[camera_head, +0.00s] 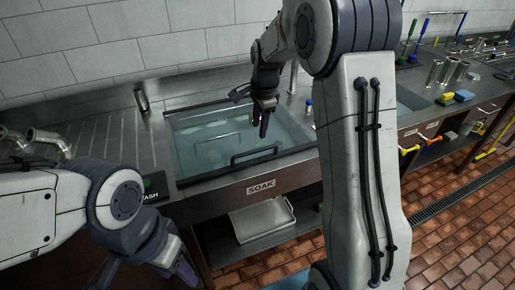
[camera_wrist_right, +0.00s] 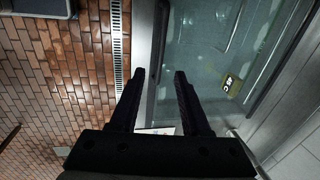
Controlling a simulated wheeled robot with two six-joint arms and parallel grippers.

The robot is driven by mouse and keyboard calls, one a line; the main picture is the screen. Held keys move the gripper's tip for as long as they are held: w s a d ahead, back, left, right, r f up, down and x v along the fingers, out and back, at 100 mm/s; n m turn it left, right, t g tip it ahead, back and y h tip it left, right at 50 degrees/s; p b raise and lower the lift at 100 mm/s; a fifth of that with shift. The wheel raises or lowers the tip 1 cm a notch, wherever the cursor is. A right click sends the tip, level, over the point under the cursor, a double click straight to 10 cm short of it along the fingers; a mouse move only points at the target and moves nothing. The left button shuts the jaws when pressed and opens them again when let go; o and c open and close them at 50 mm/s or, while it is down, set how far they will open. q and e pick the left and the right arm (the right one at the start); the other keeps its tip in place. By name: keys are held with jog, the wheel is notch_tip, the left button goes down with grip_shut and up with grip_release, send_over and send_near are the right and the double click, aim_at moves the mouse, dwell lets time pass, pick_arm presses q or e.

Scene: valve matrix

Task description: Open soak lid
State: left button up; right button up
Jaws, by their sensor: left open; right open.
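The soak lid (camera_head: 200,150) is a clear, dark-framed panel lying flat over the sink marked SOAK (camera_head: 261,186). A dark bar handle (camera_head: 254,154) runs along its front edge. My right gripper (camera_head: 264,130) is open and empty above the lid, a little behind the handle in the head view. In the right wrist view its two fingers (camera_wrist_right: 159,74) are apart with nothing between them, and the clear lid (camera_wrist_right: 205,50) shows to their right. My left gripper (camera_head: 150,272) is low at the bottom left, away from the lid, partly cut off.
A metal tray (camera_head: 262,218) sits on the shelf under the sink. A ribbed steel drainboard (camera_head: 95,140) is to the left. Metal cups (camera_head: 447,70) and sponges (camera_head: 455,98) stand on the right counter. The brick floor (camera_head: 450,240) in front is clear.

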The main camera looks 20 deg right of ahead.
aim_at(258, 150)
jog(key=f, duration=0.3)
jog(key=w+f+p, duration=0.1)
jog(key=f, duration=0.3)
jog(key=w+f, duration=0.1)
jog(key=f, duration=0.2)
jog(key=shift+w+d+f+p, duration=0.1)
jog(key=shift+d+f+p, duration=0.1)
jog(key=shift+p, duration=0.1)
grip_shut()
dwell(1.0)
